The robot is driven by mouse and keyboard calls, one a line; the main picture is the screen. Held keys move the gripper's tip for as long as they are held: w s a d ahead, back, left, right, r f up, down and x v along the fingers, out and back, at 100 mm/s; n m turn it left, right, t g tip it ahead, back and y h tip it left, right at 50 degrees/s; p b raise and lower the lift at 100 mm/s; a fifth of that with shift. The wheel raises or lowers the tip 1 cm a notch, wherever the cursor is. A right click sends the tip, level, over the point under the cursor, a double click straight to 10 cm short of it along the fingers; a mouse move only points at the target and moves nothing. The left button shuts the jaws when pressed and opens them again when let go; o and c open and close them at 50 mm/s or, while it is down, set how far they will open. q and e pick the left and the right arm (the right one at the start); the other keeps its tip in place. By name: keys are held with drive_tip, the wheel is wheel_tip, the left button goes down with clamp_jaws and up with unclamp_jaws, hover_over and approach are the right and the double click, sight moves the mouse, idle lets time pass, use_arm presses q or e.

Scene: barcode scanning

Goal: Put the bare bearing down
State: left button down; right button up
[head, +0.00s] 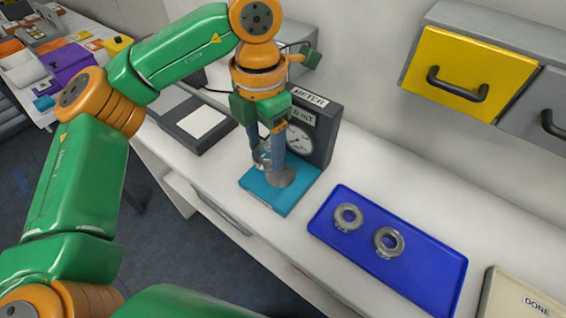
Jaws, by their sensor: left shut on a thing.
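My left gripper (270,150) points down in front of the meter and is shut on a metallic bearing (262,156). The bearing is partly hidden by the fingers. It is over or at the teal base (262,196), and I cannot tell whether it touches anything. A grey round piece (283,177) stands on the teal base just beside the fingers. Two more metallic ring bearings, a left one (347,216) and a right one (389,242), lie in the blue tray (425,270). My right gripper is not in view.
The meter (312,125) with a dial stands right behind the gripper. A dark device with a pale plate (202,121) lies to the left. A tray labelled DONE (530,300) is at bottom right. Yellow and grey drawers (457,75) hang above. White counter is free around the blue tray.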

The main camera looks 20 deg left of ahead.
sight(280, 175)
use_arm(q)
drive_tip(key=f, duration=0.1)
drive_tip(key=w+d+f, duration=0.1)
drive_tip(key=w+d+f+p, duration=0.1)
drive_tip(key=shift+f, duration=0.2)
wheel_tip(280, 175, down, 3)
drive_tip(key=shift+a+r, duration=0.15)
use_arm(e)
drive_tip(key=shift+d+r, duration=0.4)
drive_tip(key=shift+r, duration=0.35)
use_arm(q)
drive_tip(key=shift+f, duration=0.3)
drive_tip(key=shift+c, duration=0.6)
unclamp_jaws()
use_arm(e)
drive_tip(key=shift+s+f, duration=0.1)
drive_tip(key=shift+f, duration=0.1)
use_arm(q)
drive_tip(key=shift+r, duration=0.1)
